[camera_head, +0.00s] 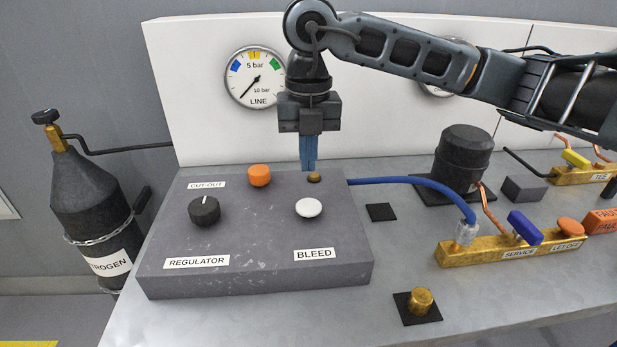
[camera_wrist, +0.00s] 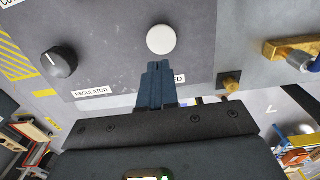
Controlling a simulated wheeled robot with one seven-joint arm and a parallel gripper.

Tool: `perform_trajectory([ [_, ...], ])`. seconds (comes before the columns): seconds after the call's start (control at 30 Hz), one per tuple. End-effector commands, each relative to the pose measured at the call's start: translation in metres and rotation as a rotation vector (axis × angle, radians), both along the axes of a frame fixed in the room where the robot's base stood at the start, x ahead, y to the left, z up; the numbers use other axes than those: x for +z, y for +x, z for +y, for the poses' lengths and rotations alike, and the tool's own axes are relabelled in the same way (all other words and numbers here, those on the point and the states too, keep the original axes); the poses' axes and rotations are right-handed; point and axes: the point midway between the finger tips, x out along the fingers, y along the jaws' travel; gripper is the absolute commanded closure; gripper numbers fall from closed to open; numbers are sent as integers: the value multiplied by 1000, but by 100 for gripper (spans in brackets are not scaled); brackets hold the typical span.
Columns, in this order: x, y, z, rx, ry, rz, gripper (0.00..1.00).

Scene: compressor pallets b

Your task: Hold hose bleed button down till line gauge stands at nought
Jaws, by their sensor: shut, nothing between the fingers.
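The white round bleed button (camera_head: 308,208) stands on the grey panel box (camera_head: 260,240) above the BLEED label (camera_head: 314,254). It also shows in the wrist view (camera_wrist: 161,39). My gripper (camera_head: 308,168) points down with its blue fingers shut and empty. In the head view its tips are above and behind the button, apart from it. In the wrist view the fingertips (camera_wrist: 158,66) appear just below the button and cover part of the label. The line gauge (camera_head: 256,78) is on the white back board; its needle points to the lower left. Its nought mark is too small to read.
The black regulator knob (camera_head: 204,210) and orange cut-out button (camera_head: 260,175) share the panel. A blue hose (camera_head: 415,183) runs right to a brass service manifold (camera_head: 500,247). A black compressor (camera_head: 463,160) stands behind. A second gauge is mostly hidden behind my arm.

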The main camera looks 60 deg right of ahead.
Motion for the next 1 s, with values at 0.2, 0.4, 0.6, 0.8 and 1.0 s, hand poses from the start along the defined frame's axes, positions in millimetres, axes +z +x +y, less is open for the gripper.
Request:
perform_trajectory([
  [0.2,31,0,-1,-1,-3,-1,100],
  [0.4,40,0,0,0,-1,1,100],
  [0.6,41,0,0,-1,-1,1,100],
  [0.8,41,0,0,-1,-1,1,100],
  [1.0,40,0,0,-1,0,0,100],
])
